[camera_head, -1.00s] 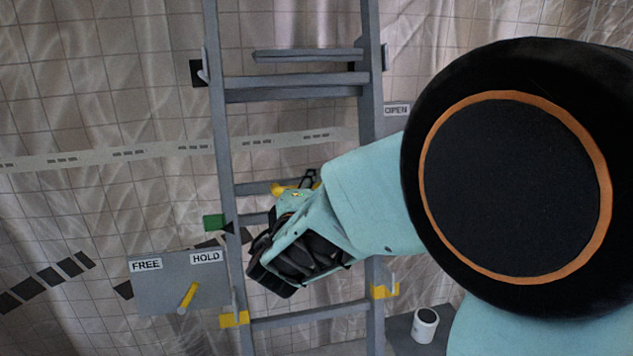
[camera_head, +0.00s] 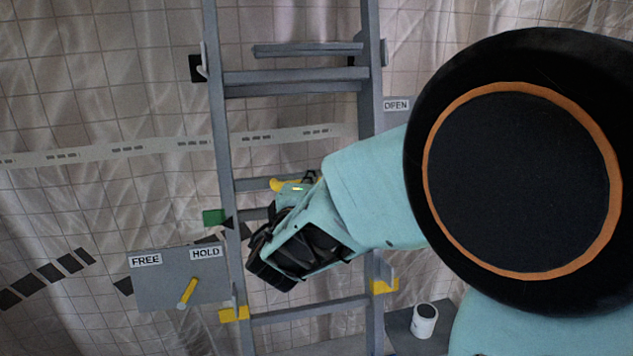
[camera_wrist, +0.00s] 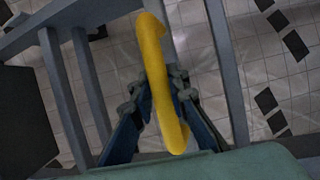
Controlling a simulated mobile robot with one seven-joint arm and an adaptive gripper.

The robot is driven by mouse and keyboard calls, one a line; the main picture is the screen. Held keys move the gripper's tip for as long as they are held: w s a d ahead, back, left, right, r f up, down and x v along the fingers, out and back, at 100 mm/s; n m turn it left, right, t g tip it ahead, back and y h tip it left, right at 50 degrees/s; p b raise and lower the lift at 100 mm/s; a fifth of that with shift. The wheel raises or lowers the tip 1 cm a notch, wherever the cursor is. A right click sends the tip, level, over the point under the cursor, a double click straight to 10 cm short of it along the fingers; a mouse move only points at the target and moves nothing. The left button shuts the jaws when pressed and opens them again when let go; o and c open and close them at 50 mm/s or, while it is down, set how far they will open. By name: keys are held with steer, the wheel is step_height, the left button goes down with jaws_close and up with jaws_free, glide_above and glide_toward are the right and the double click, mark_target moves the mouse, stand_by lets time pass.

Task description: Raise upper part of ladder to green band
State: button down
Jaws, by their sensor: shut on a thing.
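The grey ladder (camera_head: 224,130) stands upright in the head view, with inner rungs showing behind its outer rails. A yellow grip bar (camera_head: 280,185) sits at a middle rung, partly hidden by my gripper (camera_head: 308,180). In the wrist view the yellow bar (camera_wrist: 158,85) runs between the fingers of my gripper (camera_wrist: 155,95), which is shut on it. A green band (camera_head: 213,217) is beside the left rail, with a dark pointer (camera_head: 228,224) close to its right side, near its level. The exact alignment is hard to tell.
A grey plate (camera_head: 150,290) marked FREE and HOLD carries a yellow lever (camera_head: 187,292) whose upper end tilts toward HOLD. Yellow brackets (camera_head: 234,314) sit low on the rails. A white can (camera_head: 424,320) stands at lower right. An OPEN label (camera_head: 396,105) is right of the ladder.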

steer(key=shift+w+r+b, duration=0.15)
steer(key=shift+r+b, duration=0.35)
steer(key=shift+b, duration=0.15)
steer(key=shift+w+a+r, duration=0.1)
steer(key=shift+r, duration=0.45)
steer(key=c, duration=1.8)
jaws_free()
steer(key=shift+c, duration=0.2)
steer(key=shift+f, duration=0.1)
